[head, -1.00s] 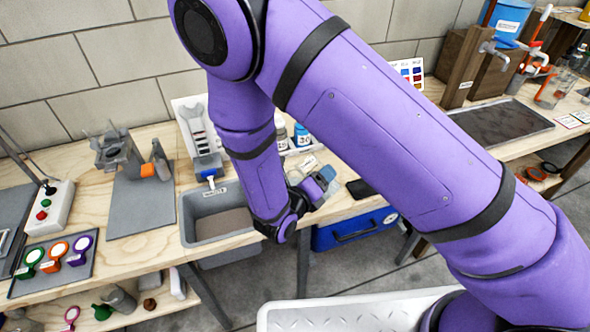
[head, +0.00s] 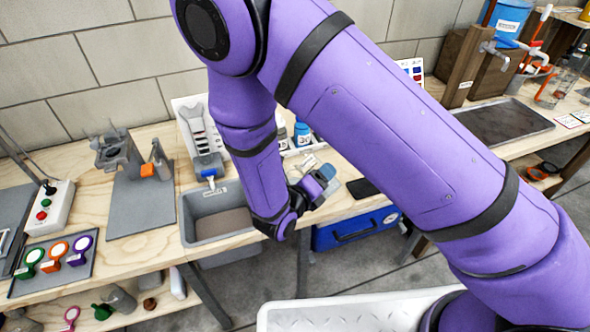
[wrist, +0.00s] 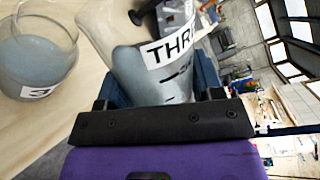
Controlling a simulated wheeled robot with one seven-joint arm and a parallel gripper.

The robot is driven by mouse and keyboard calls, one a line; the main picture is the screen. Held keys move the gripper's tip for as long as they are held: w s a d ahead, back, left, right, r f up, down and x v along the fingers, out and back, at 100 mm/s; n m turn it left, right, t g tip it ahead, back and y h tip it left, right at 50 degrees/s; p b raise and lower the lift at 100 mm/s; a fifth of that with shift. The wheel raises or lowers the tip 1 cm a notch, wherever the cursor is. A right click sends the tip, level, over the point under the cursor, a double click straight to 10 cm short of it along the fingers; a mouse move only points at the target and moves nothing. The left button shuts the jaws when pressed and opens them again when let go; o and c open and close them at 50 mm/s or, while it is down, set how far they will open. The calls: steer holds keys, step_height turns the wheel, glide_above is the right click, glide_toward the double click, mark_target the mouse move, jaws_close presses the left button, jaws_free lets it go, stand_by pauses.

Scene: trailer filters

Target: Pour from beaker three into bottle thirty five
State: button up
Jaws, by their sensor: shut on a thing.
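My gripper (wrist: 160,100) is shut on a clear beaker (wrist: 125,45) with a white label starting "THR" and grey liquid inside. The beaker is tilted in the wrist view. A round glass vessel (wrist: 35,60) with grey liquid and a label showing a "3" stands on the wood at the left of the wrist view, apart from the held beaker. The rest of its label is unreadable. In the head view my gripper (head: 317,187) is over the bench front edge, right of the sink. A small blue-capped bottle (head: 302,133) marked with a "3" and an unclear digit stands in the white tray behind.
A grey sink (head: 186,220) lies left of my gripper. A dark flat object (head: 363,188) lies to the right on the bench. A blue cooler (head: 355,228) is below the bench. My forearm covers much of the middle bench.

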steer(key=shift+r+n, duration=0.65)
steer(key=shift+n, duration=0.25)
stand_by(1.9)
steer(key=shift+w+a+r+n, duration=0.1)
steer(key=shift+r+n, duration=0.15)
steer(key=shift+n, duration=0.05)
stand_by(0.7)
steer(key=shift+f, duration=0.3)
steer(key=f+m, duration=0.2)
steer(key=m, duration=0.1)
steer(key=shift+m, duration=0.3)
